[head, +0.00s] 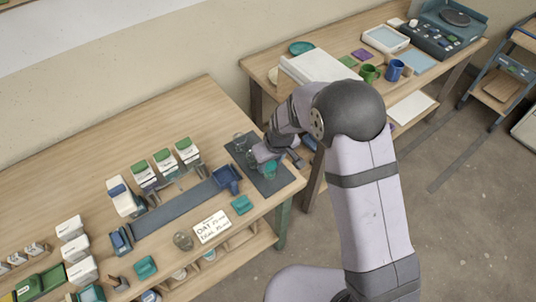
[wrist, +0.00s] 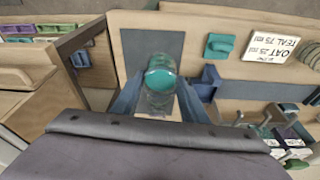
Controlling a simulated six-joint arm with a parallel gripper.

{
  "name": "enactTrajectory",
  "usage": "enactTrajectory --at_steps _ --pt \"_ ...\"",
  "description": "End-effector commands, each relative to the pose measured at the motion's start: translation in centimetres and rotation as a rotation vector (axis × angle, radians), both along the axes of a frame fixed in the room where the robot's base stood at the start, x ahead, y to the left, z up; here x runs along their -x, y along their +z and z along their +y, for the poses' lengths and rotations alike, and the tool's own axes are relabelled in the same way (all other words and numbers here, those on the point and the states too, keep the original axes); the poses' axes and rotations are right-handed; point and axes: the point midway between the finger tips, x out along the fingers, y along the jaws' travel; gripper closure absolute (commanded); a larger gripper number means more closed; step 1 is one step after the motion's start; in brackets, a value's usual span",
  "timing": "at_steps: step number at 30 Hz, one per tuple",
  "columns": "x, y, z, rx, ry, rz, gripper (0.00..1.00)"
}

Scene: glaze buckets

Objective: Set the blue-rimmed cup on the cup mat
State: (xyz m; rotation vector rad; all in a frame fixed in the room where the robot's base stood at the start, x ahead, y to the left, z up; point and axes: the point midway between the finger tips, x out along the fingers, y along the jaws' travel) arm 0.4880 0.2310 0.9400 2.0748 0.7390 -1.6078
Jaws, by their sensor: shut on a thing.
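My gripper (head: 264,156) is over the dark mat (head: 286,182) at the right end of the near table. It is shut on a clear cup with teal in it (head: 270,170). In the wrist view the cup (wrist: 160,80) stands between the two blue-grey fingers (wrist: 158,92), with the grey mat (wrist: 138,50) behind it. The rim colour is too small to tell, and I cannot tell whether the cup touches the mat. Another clear cup (head: 239,140) is at the mat's far left end.
White green-topped boxes (head: 187,150) stand further back. A second table holds a green mug (head: 369,73) and a blue mug (head: 394,70).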

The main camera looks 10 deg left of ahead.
Motion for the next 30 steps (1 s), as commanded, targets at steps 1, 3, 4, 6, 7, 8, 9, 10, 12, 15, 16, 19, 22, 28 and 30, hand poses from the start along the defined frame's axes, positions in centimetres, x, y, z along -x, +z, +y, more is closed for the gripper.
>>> enactTrajectory --at_steps 1,3,4,6,7,8,9,10,12,15,16,19,22,28,30 --pt "-0.4 0.1 0.1 0.0 0.022 -0.001 0.73" --pt "-0.6 0.1 0.2 0.0 0.05 0.0 0.73" --pt "-0.6 0.2 0.2 0.0 0.061 0.0 0.73" --pt "-0.7 0.2 0.2 0.0 0.081 0.0 0.73" --pt "-0.7 0.2 0.3 0.0 0.087 0.0 0.73" --pt "-0.7 0.2 0.3 0.0 0.091 0.0 0.73" --pt "-0.7 0.2 0.3 0.0 0.097 0.0 0.73" --pt "-0.7 0.2 0.3 0.0 0.099 0.0 0.73" --pt "-0.7 0.2 0.3 0.0 0.102 0.0 0.73" --pt "-0.7 0.1 0.3 0.0 0.102 0.001 0.73" --pt "-0.7 0.1 0.3 0.001 0.102 0.001 0.73" --pt "-0.7 -0.1 0.3 0.001 0.101 0.001 0.73" --pt "-0.7 -0.5 0.3 0.001 0.101 0.001 0.73" --pt "-0.7 -1.7 0.3 0.001 0.101 0.002 0.73" --pt "-0.7 -2.2 0.2 0.001 0.1 0.002 0.73"
